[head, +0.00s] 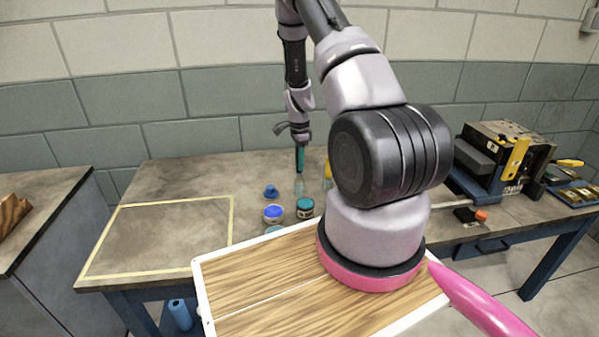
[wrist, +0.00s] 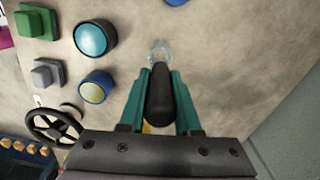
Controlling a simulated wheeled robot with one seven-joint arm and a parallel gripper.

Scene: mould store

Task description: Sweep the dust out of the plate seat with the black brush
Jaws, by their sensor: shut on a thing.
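My gripper (head: 300,160) is at the back of the bench, pointing down, its teal fingers closed. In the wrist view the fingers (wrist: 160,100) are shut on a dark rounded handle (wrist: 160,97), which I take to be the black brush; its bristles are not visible. A clear glass (wrist: 161,50) shows just beyond the handle, and in the head view the glass (head: 299,185) stands right below the fingertips. I cannot tell whether the brush is still inside it. A mould-like block with a yellow clamp (head: 505,150) stands at the bench's right; the plate seat and dust cannot be made out.
A yellow-taped area (head: 165,235) at left is clear. A handwheel (wrist: 55,125) shows in the wrist view.

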